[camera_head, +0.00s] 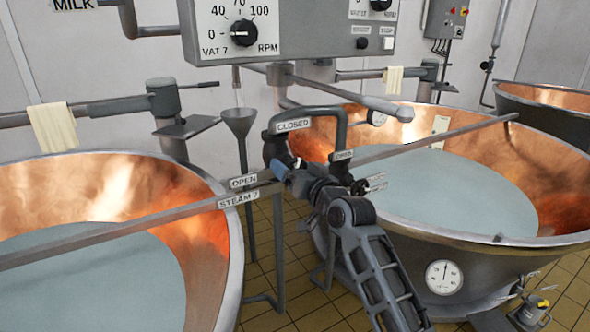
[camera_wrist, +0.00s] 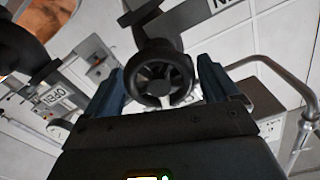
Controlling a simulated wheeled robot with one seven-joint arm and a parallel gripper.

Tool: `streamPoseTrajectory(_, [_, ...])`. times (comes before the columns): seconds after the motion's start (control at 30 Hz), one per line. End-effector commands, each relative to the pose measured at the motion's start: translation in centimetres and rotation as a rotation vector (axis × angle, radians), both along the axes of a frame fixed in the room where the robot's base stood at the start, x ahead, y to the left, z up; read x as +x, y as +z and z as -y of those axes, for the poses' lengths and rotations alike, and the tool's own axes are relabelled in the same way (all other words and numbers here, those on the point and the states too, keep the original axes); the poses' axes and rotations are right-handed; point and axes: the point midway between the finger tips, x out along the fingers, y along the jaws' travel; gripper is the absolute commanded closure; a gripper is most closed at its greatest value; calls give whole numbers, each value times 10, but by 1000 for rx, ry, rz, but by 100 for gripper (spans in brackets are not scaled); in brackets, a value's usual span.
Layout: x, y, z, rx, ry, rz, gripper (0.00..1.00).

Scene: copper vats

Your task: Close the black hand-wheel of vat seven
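The black hand-wheel (camera_wrist: 160,82) shows in the wrist view, between the two blue fingers of my gripper (camera_wrist: 162,88), with a gap on each side of its rim. My gripper is open and faces the wheel; contact is not visible. In the head view my gripper (camera_head: 281,170) is at the pipework between the two vats, below a CLOSED label (camera_head: 293,125) and beside an OPEN label (camera_head: 243,182) and a STEAM 7 label (camera_head: 238,200). There the wheel is mostly hidden behind my gripper and the dark pipe.
Copper vats with pale liquid stand at left (camera_head: 205,205) and right (camera_head: 560,242). A long bar (camera_head: 150,222) crosses the left vat. A grey VAT 7 control box (camera_head: 290,65) hangs above. A funnel (camera_head: 239,120) stands close by, left of the pipe (camera_head: 338,122).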

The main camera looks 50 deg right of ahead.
Motion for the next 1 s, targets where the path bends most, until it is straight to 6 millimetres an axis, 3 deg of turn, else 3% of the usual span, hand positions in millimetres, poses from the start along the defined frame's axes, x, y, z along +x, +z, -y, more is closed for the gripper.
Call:
streamPoseTrajectory(0.37, [-4, -1, -1, -1, 0, 0, 4])
streamPoseTrajectory(0.8, [-64, -2, -18, 1, -1, 0, 4])
streamPoseTrajectory(1.0, [-75, -1, -22, -1, 0, 0, 4])
